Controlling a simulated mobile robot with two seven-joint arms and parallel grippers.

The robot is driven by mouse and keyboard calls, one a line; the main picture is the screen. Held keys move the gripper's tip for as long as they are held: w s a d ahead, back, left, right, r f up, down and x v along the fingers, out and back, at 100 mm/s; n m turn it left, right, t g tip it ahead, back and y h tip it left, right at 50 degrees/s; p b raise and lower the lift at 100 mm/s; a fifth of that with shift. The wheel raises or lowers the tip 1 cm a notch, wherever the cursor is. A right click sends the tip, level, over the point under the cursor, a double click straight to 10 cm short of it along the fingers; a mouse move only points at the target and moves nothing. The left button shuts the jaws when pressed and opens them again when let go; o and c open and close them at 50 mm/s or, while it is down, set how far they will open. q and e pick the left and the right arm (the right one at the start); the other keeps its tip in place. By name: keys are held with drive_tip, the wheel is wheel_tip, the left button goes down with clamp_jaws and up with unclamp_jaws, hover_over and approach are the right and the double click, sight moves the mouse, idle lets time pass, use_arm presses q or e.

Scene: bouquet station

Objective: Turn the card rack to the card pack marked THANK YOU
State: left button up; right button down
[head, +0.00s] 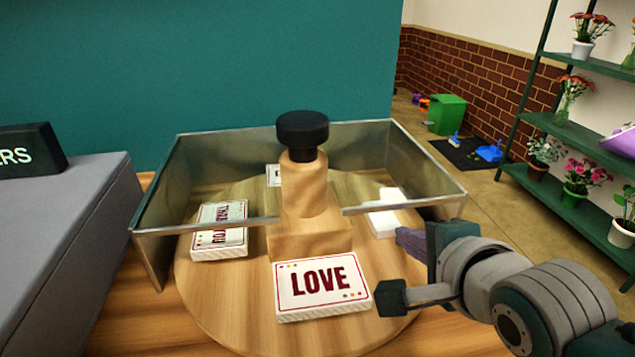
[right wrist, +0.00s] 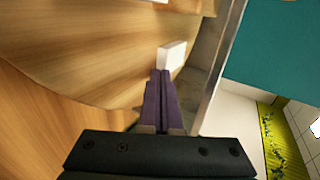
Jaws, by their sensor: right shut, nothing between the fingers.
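The card rack is a round wooden turntable (head: 215,305) with a wooden post (head: 303,190) and a black knob (head: 302,130) on top. The LOVE pack (head: 322,288) lies at the front. The THANK YOU pack (head: 220,230) lies at the left, its lettering turned sideways. A white pack (head: 383,215) lies at the right, its marking not readable; it also shows in the right wrist view (right wrist: 172,54). My right gripper (head: 405,240) is shut and empty beside this right pack. Its purple fingers (right wrist: 160,80) point at the pack; I cannot tell whether they touch. My left gripper is not in view.
Another pack (head: 273,176) is mostly hidden behind the post. A grey box (head: 60,230) stands at the left. A plant shelf (head: 560,130) is at the far right.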

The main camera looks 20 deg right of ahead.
sight(408, 221)
drive_tip(key=shift+w+d+n+y, duration=0.3)
drive_tip(key=shift+w+n, duration=0.1)
drive_tip(key=shift+n, duration=0.1)
drive_tip(key=shift+w+d+n+y+p, duration=0.2)
drive_tip(key=shift+w+d, duration=0.2)
drive_tip(key=shift+w, duration=0.25)
drive_tip(key=shift+w+d+n+y+p, duration=0.1)
drive_tip(key=shift+w+d+y+p, duration=0.1)
drive_tip(key=shift+w+d, duration=0.3)
drive_tip(key=shift+a, duration=0.15)
